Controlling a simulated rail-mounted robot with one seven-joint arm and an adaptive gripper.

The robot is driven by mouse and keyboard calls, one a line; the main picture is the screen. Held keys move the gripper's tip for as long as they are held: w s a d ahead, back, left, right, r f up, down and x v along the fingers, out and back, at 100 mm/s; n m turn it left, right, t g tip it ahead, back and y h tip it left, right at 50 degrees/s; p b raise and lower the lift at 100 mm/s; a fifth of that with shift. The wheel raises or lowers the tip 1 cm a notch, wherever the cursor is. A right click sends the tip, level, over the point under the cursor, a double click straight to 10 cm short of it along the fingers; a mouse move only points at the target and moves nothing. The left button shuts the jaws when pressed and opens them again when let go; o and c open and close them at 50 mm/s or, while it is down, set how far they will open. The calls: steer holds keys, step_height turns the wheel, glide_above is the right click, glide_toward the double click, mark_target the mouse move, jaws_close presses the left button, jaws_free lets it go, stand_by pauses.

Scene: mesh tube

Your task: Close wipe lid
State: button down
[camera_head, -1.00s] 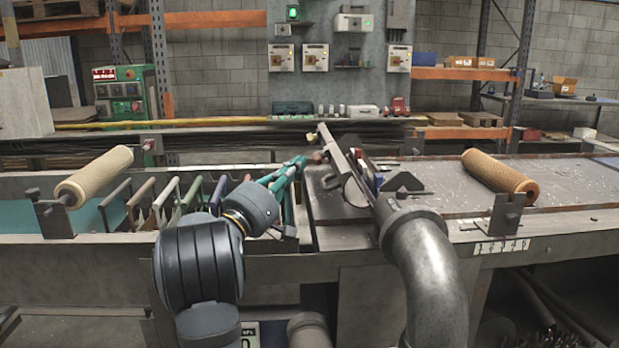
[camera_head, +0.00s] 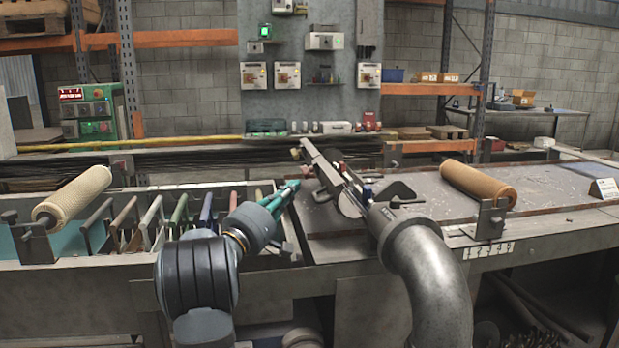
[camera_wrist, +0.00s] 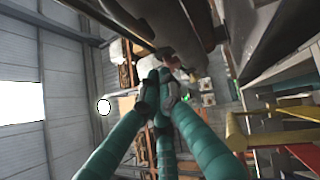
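A long grey bar-like flap (camera_head: 332,176) rises tilted from the bench, above the end of a thick grey pipe. I cannot tell for sure whether it is the wipe lid. My gripper (camera_head: 291,187) has teal fingers. In the head view it is just left of the tilted bar, and they look apart. In the wrist view the fingers of my gripper (camera_wrist: 160,82) converge with their tips together. I see nothing clearly held between them. A dark grey part lies beyond the tips at the top of the wrist view.
The thick pipe (camera_head: 432,270) stands right of my arm. A mesh roller (camera_head: 72,195) lies left and a tan roller (camera_head: 478,185) right. A trough with several upright coloured dividers (camera_head: 180,212) is left of my gripper. The bench plate (camera_head: 420,205) has clear room at right.

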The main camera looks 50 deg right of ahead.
steer(key=shift+s+d+r, duration=0.35)
steer(key=shift+s+d, duration=0.05)
steer(key=shift+d, duration=0.35)
steer(key=shift+s+d+r, duration=0.3)
steer(key=shift+s+d, duration=0.05)
steer(key=shift+d, duration=0.45)
steer(key=shift+s+d+r, duration=0.35)
steer(key=shift+s+d, duration=0.05)
steer(key=shift+d, duration=0.35)
steer(key=shift+r, duration=0.1)
